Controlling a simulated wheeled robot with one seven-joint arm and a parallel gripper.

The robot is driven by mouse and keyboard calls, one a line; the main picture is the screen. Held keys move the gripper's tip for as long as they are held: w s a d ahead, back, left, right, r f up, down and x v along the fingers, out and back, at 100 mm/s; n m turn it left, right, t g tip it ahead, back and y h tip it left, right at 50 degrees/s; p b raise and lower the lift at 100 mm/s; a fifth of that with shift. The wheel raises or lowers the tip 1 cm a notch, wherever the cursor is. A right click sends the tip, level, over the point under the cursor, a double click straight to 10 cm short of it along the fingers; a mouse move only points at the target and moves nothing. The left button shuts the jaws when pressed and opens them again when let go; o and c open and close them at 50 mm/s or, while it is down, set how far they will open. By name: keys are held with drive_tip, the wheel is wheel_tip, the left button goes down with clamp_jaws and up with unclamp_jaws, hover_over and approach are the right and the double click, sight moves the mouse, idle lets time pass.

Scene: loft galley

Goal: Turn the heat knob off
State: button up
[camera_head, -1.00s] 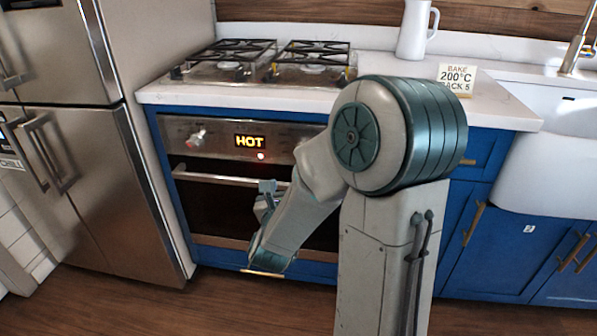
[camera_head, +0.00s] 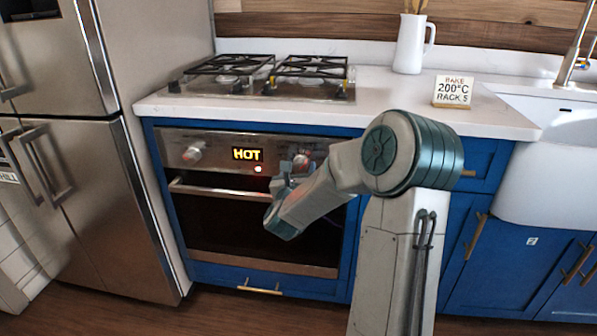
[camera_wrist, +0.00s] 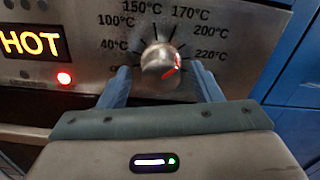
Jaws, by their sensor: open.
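The heat knob (camera_wrist: 160,66) is a round metal knob with a red pointer mark, seen in the wrist view on the oven's dial panel. Its red mark is on the right side, roughly toward the 220°C label (camera_wrist: 211,56). A label at the lower left of the dial is partly hidden by a finger. My gripper (camera_wrist: 161,70) is open, with one blue finger on each side of the knob; I cannot tell whether they touch it. In the head view my gripper (camera_head: 287,172) is at the right part of the oven panel.
A yellow HOT display (camera_head: 247,154) and a lit red lamp (camera_head: 258,169) are on the panel. Another knob (camera_head: 193,152) is at its left. The oven handle (camera_head: 215,189) runs below. A card (camera_head: 453,91) reads bake 200°C, rack 5.

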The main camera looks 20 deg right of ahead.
drive_tip(key=shift+w+d, duration=0.2)
drive_tip(key=shift+w, duration=0.05)
drive_tip(key=c, duration=1)
